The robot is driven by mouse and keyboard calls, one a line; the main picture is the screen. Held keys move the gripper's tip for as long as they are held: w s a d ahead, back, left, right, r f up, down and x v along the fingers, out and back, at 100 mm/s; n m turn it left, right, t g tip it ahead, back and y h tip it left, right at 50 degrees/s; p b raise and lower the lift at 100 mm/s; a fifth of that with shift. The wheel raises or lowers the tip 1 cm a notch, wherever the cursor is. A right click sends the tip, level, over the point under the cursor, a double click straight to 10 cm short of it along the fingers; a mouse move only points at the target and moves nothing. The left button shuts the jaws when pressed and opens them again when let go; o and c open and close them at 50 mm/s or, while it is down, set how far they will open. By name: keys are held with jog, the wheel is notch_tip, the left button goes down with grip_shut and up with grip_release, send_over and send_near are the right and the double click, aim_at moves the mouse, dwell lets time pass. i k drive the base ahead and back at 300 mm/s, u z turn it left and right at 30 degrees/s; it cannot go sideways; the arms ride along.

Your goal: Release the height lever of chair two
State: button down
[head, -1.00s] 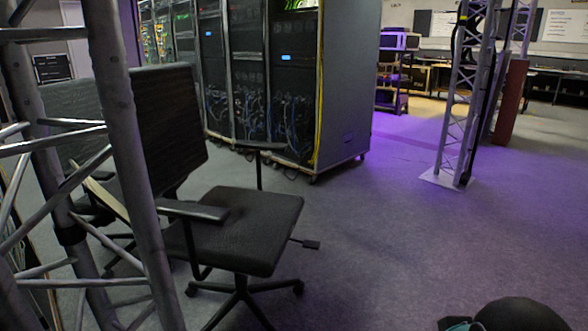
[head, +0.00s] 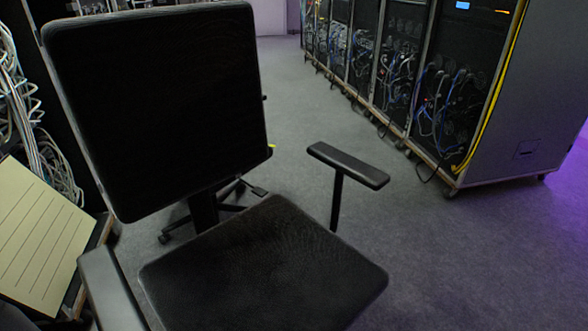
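A black office chair (head: 265,265) fills the near left and middle of the head view. It has a tall dark backrest (head: 155,105), a right armrest (head: 350,166) and a left armrest (head: 110,290). No label shows whether it is chair two. Its height lever is not visible; the seat's underside and near edge are hidden or cut off by the frame bottom. Dark legs with castors (head: 165,237) show behind the backrest; I cannot tell if they belong to a second chair. My gripper is not in view.
Server racks with cables (head: 440,110) stand along the back right, with a grey side panel (head: 525,110). A yellowish lined board (head: 40,245) and bundled pale cables (head: 35,130) are at the left. Grey floor (head: 470,260) is clear at the right.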

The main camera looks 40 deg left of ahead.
aim_at(261, 192)
jog(key=u, duration=0.2)
jog(key=i, duration=2)
jog(key=u, duration=1.2)
jog(key=i, duration=0.95)
jog(key=u, duration=1.6)
jog(key=i, duration=0.65)
jog(key=u, duration=0.4)
